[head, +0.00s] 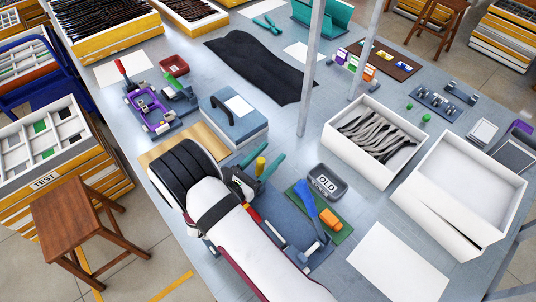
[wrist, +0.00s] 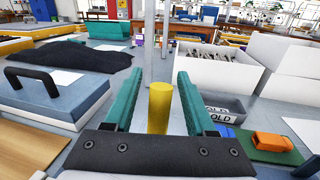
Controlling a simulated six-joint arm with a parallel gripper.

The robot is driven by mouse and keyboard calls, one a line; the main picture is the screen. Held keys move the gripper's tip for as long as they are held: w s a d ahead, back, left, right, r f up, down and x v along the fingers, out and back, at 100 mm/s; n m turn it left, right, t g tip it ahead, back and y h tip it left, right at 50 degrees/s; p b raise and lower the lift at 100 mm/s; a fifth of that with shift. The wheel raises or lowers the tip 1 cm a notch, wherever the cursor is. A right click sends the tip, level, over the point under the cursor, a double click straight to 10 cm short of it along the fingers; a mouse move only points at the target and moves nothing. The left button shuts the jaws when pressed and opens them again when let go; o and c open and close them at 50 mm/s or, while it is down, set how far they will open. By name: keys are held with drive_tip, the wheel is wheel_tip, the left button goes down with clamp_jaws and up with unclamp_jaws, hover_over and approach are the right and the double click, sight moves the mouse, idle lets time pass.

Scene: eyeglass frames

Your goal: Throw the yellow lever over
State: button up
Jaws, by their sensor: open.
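The yellow lever (head: 260,166) shows in the head view as a short, rounded yellow handle beside a dark fixture, largely hidden by my arm. In the wrist view the yellow lever (wrist: 159,108) stands close to upright between the jaws. My gripper (head: 269,150) has two teal fingers, one on each side of the lever. In the wrist view my gripper (wrist: 157,76) is open, with a visible gap between each finger and the lever. The lever's base is hidden behind the gripper body.
A grey bin marked OLD (head: 327,182) and a green board (head: 337,232) with blue and orange items lie to the right. A blue box with a black handle (head: 234,117) stands behind to the left. A metal post (head: 311,70) rises beyond the fingers.

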clamp_jaws()
idle(1.4)
